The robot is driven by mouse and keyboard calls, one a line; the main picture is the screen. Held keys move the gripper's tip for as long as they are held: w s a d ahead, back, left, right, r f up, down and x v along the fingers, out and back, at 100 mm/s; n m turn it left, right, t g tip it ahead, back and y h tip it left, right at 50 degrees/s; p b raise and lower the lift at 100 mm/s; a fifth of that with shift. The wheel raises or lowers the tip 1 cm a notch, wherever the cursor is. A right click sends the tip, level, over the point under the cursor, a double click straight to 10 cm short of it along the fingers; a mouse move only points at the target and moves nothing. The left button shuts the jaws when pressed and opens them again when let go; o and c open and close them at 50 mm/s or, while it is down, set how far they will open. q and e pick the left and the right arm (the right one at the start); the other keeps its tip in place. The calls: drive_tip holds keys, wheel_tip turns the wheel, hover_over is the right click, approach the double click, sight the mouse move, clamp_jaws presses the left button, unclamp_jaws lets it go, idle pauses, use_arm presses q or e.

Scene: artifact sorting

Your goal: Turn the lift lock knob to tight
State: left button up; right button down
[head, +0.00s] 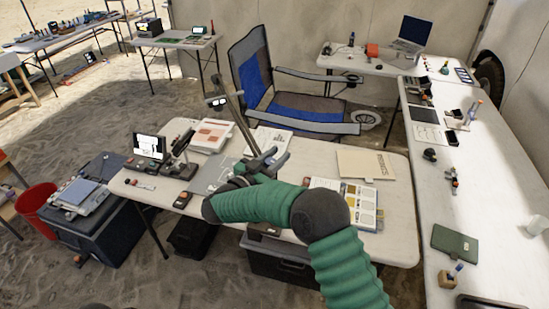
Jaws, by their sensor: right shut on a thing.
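A stand with a slanting dark post (238,122) rises from the work table, with a small head (215,102) on its upper part. My right gripper (262,158) is at the lower part of this post, its arm reaching in from the bottom right. It is shut on a small part there, which appears to be the lift lock knob. The knob itself is hidden by the gripper or too small to make out, so its turn position cannot be told. My left gripper is not in view.
The white work table (392,225) holds a small screen (149,147), a grey mat (205,180), a folder (365,163) and a colour chart booklet (361,200). A blue folding chair (295,100) stands behind it. A long side table (500,200) is at the right.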

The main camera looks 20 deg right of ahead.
drive_tip(key=m+g+h, duration=0.1)
drive_tip(key=m+g, duration=0.1)
drive_tip(key=g, duration=0.1)
drive_tip(key=s+m+g+h+b, duration=0.1)
drive_tip(key=m+g, duration=0.1)
drive_tip(key=g, duration=0.1)
drive_tip(key=shift+d+f+m+g+h, duration=0.2)
drive_tip(key=shift+m+g+h, duration=0.1)
drive_tip(key=shift+h, duration=0.1)
drive_tip(key=shift+s+g, duration=0.1)
drive_tip(key=shift+g, duration=0.2)
drive_tip(key=c, duration=1.3)
unclamp_jaws()
drive_tip(key=shift+o, duration=1.2)
drive_tip(key=shift+r, duration=0.1)
